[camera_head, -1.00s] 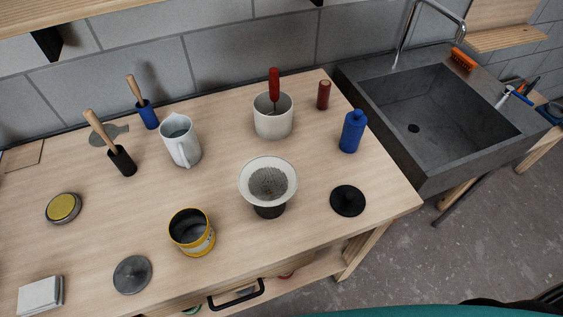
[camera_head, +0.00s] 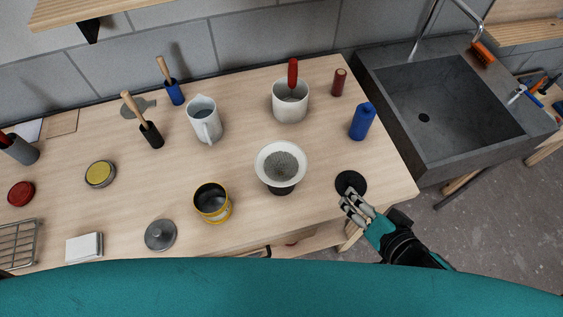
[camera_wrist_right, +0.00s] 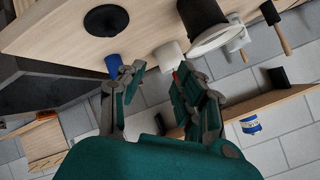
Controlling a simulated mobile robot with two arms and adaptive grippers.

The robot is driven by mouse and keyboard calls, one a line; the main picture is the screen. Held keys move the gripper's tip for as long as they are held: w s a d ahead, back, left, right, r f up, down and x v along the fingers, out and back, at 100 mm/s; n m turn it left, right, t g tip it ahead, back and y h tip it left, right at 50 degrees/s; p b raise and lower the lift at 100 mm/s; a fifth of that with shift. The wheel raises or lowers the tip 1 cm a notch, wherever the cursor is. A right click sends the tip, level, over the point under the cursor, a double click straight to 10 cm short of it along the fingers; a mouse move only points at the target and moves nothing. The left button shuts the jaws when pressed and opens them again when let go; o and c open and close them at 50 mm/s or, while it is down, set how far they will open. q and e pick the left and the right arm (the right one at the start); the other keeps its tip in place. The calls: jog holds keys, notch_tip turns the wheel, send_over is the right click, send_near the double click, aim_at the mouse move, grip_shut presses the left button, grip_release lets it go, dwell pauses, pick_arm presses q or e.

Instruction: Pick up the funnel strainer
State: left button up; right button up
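The funnel strainer (camera_head: 281,165) stands upright on the table, with a wide white rim, grey mesh inside and a dark base below. In the right wrist view its white rim (camera_wrist_right: 213,38) and dark lower part show at the upper right. My right gripper (camera_head: 347,201) is in front of and to the right of the strainer, apart from it, at the near edge of the black disc. In the right wrist view the fingers (camera_wrist_right: 158,73) are spread with nothing between them. My left gripper is not in view.
The black disc (camera_head: 351,182) and blue bottle (camera_head: 362,121) are right of the strainer. A white pot (camera_head: 290,103) with a red-handled tool stands behind it. A yellow-rimmed tin (camera_head: 212,204) stands at its left. A sink (camera_head: 437,105) lies beyond the table's right end.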

notch_tip(320, 180, up, 3)
jog(key=s+a+y, duration=0.2)
jog(key=shift+m, duration=0.4)
jog(key=b+x, duration=0.5)
jog(key=x, duration=0.1)
jog(key=b+x, duration=1.1)
jog(key=shift+w+a, duration=0.15)
jog(key=shift+a, duration=0.4)
jog(key=shift+r, duration=0.1)
grip_shut()
